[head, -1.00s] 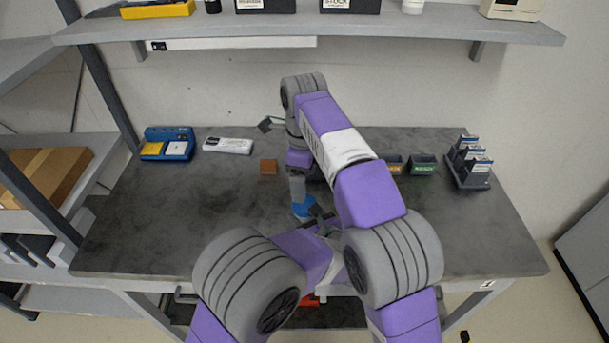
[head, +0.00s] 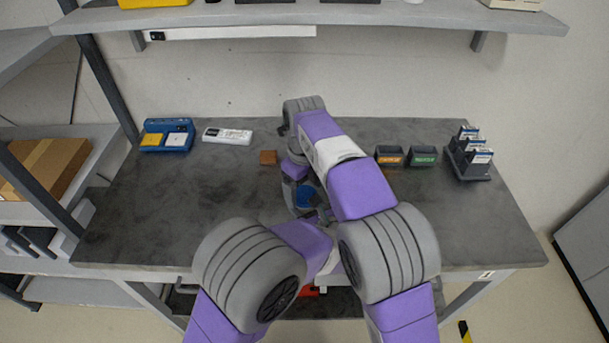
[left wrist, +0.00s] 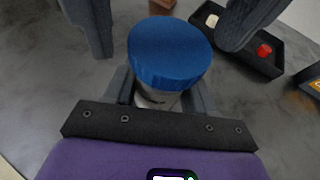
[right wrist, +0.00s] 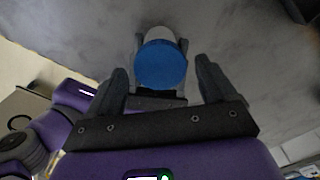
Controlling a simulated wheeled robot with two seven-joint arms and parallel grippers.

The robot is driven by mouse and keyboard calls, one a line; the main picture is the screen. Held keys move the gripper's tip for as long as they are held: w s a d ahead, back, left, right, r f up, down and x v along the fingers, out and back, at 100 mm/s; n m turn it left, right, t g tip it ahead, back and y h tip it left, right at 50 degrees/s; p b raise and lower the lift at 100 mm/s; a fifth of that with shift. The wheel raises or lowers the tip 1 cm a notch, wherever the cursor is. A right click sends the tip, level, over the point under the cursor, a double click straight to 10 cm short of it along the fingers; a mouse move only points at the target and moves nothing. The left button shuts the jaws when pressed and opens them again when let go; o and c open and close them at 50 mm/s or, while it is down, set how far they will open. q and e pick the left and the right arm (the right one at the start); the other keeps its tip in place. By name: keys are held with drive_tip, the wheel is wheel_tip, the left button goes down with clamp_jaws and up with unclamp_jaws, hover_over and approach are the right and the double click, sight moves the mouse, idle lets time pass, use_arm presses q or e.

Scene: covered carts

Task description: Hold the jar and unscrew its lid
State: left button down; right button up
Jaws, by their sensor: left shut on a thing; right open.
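The jar has a round blue lid (head: 306,197), with the jar body mostly hidden under it in the head view. In the left wrist view the lid (left wrist: 168,52) sits on the pale jar body (left wrist: 157,97), and my left gripper (left wrist: 158,88) is shut around that body below the lid. My right gripper (right wrist: 160,70) is open, with one finger on each side of the blue lid (right wrist: 161,65) in its own view. Its dark fingers also flank the lid, apart from it, in the left wrist view. My right arm hides part of the bench.
A brown block (head: 268,157) lies behind the jar. A blue box (head: 167,135) and a white item (head: 227,136) stand at back left. Dark bins (head: 421,157) and a rack (head: 468,156) are at back right. A dark tray (left wrist: 265,66) holds small red and white pieces. The bench's left is clear.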

drive_tip(key=shift+f, duration=0.6)
